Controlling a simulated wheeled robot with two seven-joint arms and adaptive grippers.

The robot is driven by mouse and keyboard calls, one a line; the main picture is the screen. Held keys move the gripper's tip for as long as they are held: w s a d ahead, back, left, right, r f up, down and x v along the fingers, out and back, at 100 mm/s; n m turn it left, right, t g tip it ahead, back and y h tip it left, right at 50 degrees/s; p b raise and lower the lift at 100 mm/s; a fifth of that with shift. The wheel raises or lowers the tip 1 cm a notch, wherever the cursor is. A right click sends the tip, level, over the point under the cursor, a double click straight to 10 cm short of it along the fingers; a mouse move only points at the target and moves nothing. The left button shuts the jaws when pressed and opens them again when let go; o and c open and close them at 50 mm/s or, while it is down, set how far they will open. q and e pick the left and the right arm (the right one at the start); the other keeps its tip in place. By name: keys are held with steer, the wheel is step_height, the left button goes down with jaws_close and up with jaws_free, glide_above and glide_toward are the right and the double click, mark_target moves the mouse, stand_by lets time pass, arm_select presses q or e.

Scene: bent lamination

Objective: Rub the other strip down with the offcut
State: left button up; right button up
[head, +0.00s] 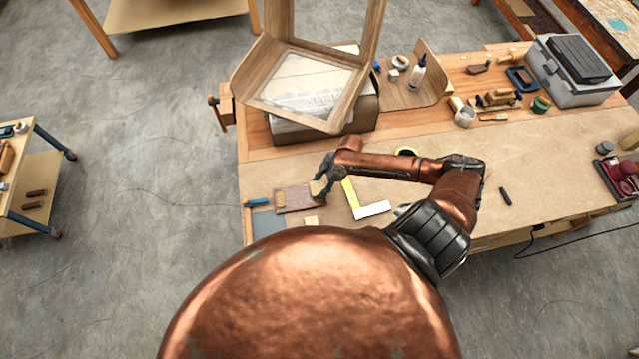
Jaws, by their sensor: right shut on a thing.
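My right gripper (322,186) reaches over the front left of the workbench, its jaws pointing down and left. It is shut on a small tan piece that looks like the offcut (317,188). The offcut is at the right end of a flat reddish-brown piece (293,198), perhaps a strip; I cannot tell whether they touch. The gripper partly hides both. A small pale block (311,220) lies just in front. I cannot tell the two strips apart at this size. My left gripper is not in view.
A yellow and white square (372,210) lies right of the gripper. A blue-handled tool (257,202) is at the bench's left edge. A bent wooden frame (330,110) stands behind on a box. A grey toolbox (570,75) is back right. The right middle of the bench (545,155) is mostly clear.

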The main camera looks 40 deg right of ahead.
steer(key=shift+w+d+f, duration=0.1)
steer(key=shift+w+d+b, duration=0.3)
steer(key=shift+w, duration=0.3)
steer(key=shift+s+a, duration=0.1)
steer(key=shift+s, duration=0.1)
steer(key=shift+s+a+p, duration=0.35)
steer(key=shift+s+p, duration=0.25)
steer(key=shift+w+r+p, duration=0.1)
steer(key=shift+r+p, duration=0.25)
steer(key=shift+r, duration=2.7)
